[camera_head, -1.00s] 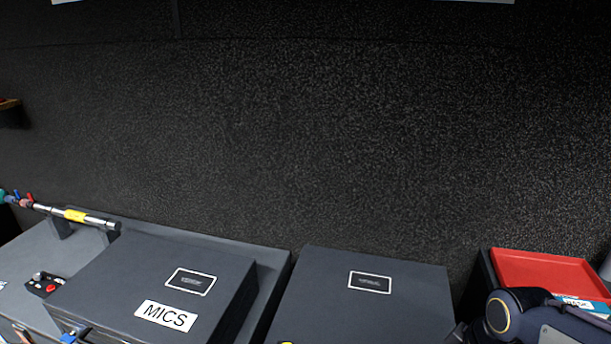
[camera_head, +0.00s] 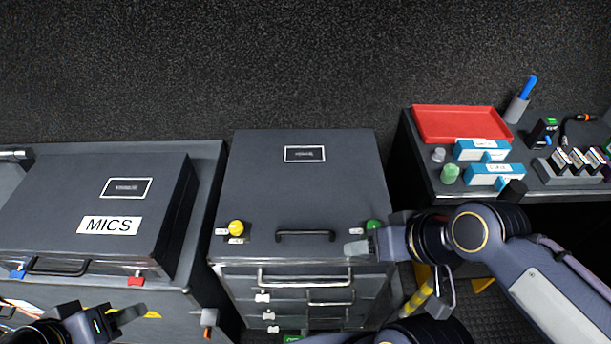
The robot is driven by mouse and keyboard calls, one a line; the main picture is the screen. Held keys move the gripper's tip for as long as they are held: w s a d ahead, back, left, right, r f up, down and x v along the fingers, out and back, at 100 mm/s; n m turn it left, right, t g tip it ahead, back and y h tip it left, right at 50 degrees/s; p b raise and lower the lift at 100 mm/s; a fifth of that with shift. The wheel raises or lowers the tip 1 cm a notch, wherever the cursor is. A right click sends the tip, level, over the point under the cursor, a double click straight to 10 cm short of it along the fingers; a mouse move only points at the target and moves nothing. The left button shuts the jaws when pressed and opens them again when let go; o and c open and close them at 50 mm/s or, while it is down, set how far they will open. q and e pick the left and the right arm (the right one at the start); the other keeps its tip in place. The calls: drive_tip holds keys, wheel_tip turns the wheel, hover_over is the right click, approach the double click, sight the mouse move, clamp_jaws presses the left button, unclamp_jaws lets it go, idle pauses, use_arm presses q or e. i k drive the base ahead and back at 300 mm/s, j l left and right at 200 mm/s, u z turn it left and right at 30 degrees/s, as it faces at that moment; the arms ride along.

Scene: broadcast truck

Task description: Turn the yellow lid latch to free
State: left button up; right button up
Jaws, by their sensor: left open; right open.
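The yellow lid latch (camera_head: 236,228) is a round knob at the front left of the middle case's dark lid (camera_head: 300,190), with small white labels beside and below it. My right gripper (camera_head: 362,247) is open at the front right corner of this lid, well to the right of the yellow latch. My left gripper (camera_head: 128,314) is open and low at the left, in front of the MICS case and apart from the yellow latch. Neither holds anything.
The MICS case (camera_head: 60,215) stands left, with blue and red latches. A black lid handle (camera_head: 305,234) lies between the yellow and green latches, above drawers with metal handles (camera_head: 305,279). At right, a bench holds a red tray (camera_head: 462,124), blue-white boxes and a pen cup.

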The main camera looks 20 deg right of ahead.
sight(235, 227)
drive_tip(key=l+z, duration=0.65)
drive_tip(key=z, duration=0.15)
